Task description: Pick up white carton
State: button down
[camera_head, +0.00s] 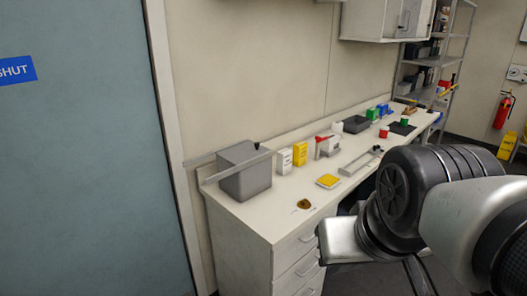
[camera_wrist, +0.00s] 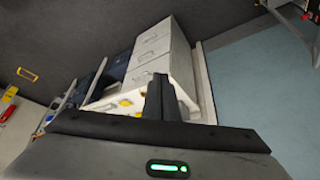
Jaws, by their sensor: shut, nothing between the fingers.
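A small upright white carton (camera_head: 284,161) stands on the white bench top, between a grey box and a yellow carton. It cannot be made out in the wrist view. My gripper (camera_wrist: 160,84) shows as dark fingers in the wrist view, closed together with nothing between them. My arm is at the lower right of the head view, in front of the bench and well apart from the carton. The fingertips cannot be made out in the head view.
The white bench (camera_head: 238,217) holds a grey box (camera_head: 245,172), a yellow carton (camera_head: 300,154), a flat yellow item (camera_head: 328,181), a small brown item (camera_head: 304,203) and a grey tray (camera_head: 361,162). Drawers (camera_wrist: 152,58) face my wrist camera. Bench space before the white carton is mostly clear.

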aim_at(284, 156)
jog(key=u, duration=0.45)
jog(key=i+l+u, duration=0.2)
jog(key=l, duration=0.15)
jog(key=i+l+u, duration=0.1)
jog(key=l+u, duration=0.15)
jog(key=i+l+u, duration=0.2)
jog(key=l, duration=0.25)
jog(key=l+u, duration=0.25)
jog(key=l, duration=0.9)
jog(key=i+l, duration=0.1)
jog(key=l, duration=0.9)
jog(key=i+l, duration=0.15)
jog(key=l, duration=0.35)
jog(key=i+l, duration=0.1)
jog(key=l, duration=0.4)
